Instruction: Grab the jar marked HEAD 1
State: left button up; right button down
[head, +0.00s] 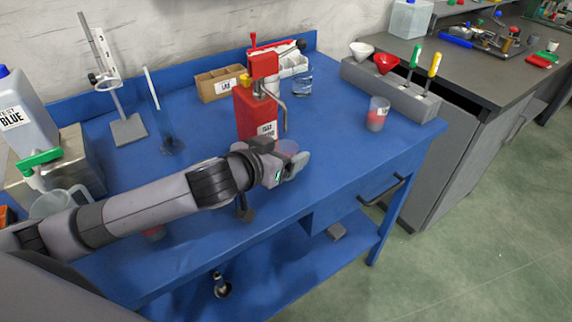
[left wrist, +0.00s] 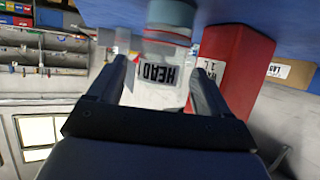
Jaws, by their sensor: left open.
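The jar marked HEAD (left wrist: 158,72) shows upside down in the left wrist view, clear with a dark-lettered label and a reddish band near its base. The number on the label cannot be read. My left gripper (left wrist: 155,95) is open, with one finger on each side of the jar; contact cannot be told. In the head view the left gripper (head: 292,166) is over the front part of the blue table and hides most of the jar (head: 287,146). My right gripper is in neither view.
A red labelled dispenser (head: 252,112) stands close behind the gripper. Another jar with red contents (head: 377,115) stands to the right, before a grey rack (head: 392,92) with funnels. A clamp stand (head: 128,130) is at the left. The table (head: 335,140) is clear right of the gripper.

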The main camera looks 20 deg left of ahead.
pick_arm(q)
jog(key=shift+x, duration=0.9)
jog(key=c, duration=1)
jog(key=shift+c, duration=0.7)
jog(key=shift+r, duration=0.15)
